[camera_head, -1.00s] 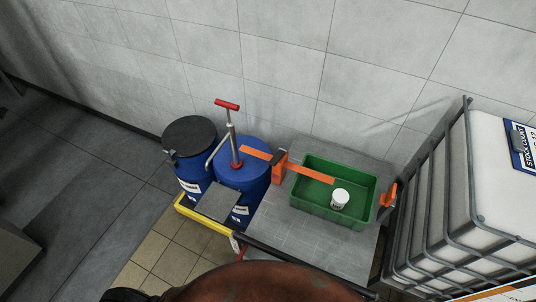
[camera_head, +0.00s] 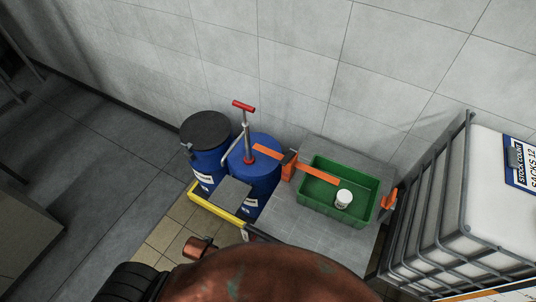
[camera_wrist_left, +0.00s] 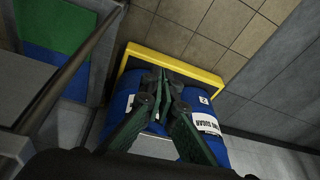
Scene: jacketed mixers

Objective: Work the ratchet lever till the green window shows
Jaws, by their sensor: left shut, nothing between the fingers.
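I cannot make out a ratchet lever or a green window for certain in either view. A reddish-brown rounded body (camera_head: 270,275) with greenish stains fills the bottom of the head view, very close, with a small brown block (camera_head: 200,248) at its upper left. An orange bar (camera_head: 318,174) runs from over a blue drum to a green crate; its role is unclear. My left gripper (camera_wrist_left: 165,76) shows in the left wrist view, its dark green fingers shut and empty, pointing toward drums below; their distance is hard to tell. My right gripper is not in view.
A blue drum (camera_head: 262,178) carries a red-handled pump (camera_head: 244,106). A black-lidded drum (camera_head: 205,132) stands beside it on a yellow-edged base (camera_head: 215,208). The green crate (camera_head: 365,186) holds a white tub (camera_head: 343,198). A caged white tank (camera_head: 490,195) stands right.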

